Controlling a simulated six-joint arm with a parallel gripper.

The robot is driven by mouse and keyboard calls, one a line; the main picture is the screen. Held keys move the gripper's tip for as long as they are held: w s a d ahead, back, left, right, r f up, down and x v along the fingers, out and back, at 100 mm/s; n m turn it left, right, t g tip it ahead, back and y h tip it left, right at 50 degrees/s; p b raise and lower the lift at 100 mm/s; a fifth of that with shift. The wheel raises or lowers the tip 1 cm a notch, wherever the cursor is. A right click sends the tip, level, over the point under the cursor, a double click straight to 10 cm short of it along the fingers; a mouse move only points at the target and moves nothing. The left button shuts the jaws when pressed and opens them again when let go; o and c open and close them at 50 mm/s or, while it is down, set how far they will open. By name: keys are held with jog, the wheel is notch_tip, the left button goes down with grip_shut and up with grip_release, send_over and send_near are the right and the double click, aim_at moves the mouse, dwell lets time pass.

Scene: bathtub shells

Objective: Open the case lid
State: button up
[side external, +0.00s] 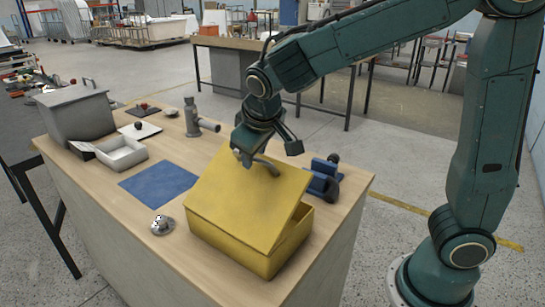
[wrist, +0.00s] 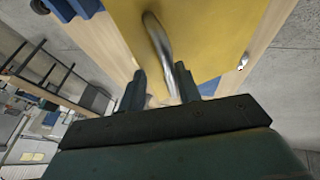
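The yellow case (side external: 235,245) stands near the front edge of the workbench. Its yellow lid (side external: 235,200) is tilted, with the far edge raised above the case's rim and the near edge low. A curved metal handle (side external: 267,166) sits on the lid near the raised edge; it also shows in the wrist view (wrist: 160,45). My gripper (side external: 266,151) is over the handle with its fingers apart. In the wrist view, my gripper (wrist: 162,85) has a gap between its fingers, and the handle's end reaches toward it. Whether a finger touches the handle is unclear.
A blue mat (side external: 158,184) lies left of the case. A blue device (side external: 322,178) stands close to the case's right. A round metal part (side external: 162,225) is near the front edge. A white tray (side external: 122,153), a grey box (side external: 76,112) and a grey fitting (side external: 200,122) stand farther back.

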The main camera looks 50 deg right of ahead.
jog(key=shift+d+f+y, duration=0.5)
jog(key=shift+d+y, duration=0.1)
jog(key=shift+y, duration=0.3)
jog(key=v, duration=1.4)
jog(key=s+d+f, duration=0.2)
jog(key=s+f, duration=0.1)
jog(key=s, duration=0.4)
jog(key=s+d+f+t+y, duration=0.1)
jog(key=s+d+f, duration=0.2)
jog(key=s, duration=0.5)
jog(key=shift+f+m, duration=0.3)
jog(key=shift+f, duration=0.25)
jog(key=shift+d, duration=0.1)
